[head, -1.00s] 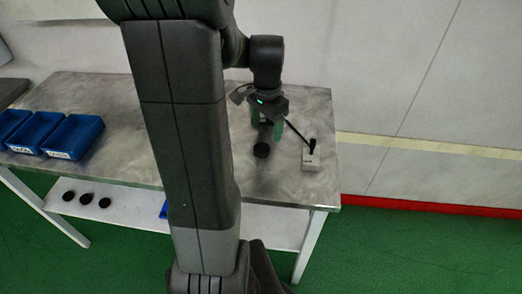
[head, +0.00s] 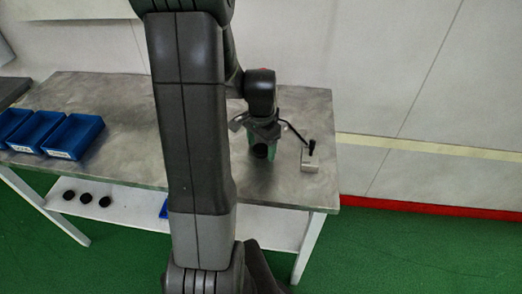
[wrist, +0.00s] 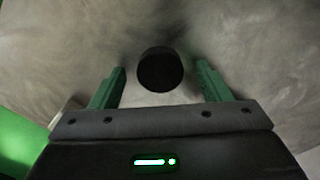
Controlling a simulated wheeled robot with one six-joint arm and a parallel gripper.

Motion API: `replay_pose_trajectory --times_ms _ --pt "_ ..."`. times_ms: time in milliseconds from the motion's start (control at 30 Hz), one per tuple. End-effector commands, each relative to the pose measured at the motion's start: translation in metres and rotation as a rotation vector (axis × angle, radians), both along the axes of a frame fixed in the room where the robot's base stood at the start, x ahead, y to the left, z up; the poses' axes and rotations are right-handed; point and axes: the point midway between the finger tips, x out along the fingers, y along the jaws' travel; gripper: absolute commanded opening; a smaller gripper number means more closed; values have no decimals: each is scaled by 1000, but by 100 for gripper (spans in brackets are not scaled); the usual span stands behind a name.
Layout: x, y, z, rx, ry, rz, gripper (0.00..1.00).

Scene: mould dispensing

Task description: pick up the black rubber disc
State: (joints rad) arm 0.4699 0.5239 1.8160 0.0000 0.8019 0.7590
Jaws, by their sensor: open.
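A black rubber disc (head: 260,151) lies on the grey metal table (head: 120,125) near its right end. In the wrist view the disc (wrist: 160,69) sits centred ahead, just beyond the green fingertips and level with the gap between them. My gripper (wrist: 162,78) is open, one green finger to each side, with nothing held. In the head view my gripper (head: 262,152) is down at the disc, and its fingers partly overlap it. I cannot tell whether the fingers touch the tabletop.
A small light box (head: 310,163) with a black lever stands just right of my gripper. Blue bins (head: 74,136) stand at the table's left. Several black discs (head: 86,198) lie on the lower shelf (head: 130,205). A wall (head: 330,50) rises behind the table.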

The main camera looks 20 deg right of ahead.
Motion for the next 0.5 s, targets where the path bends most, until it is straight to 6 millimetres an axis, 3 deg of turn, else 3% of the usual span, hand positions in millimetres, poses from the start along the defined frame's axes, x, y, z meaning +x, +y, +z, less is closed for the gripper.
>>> replay_pose_trajectory --times_ms 33,200,267,500 --pt "0 0 0 0 0 0 64" --pt "0 0 0 0 0 0 31" --pt "0 0 0 0 0 0 22" --pt "0 0 1 -1 -1 0 22"
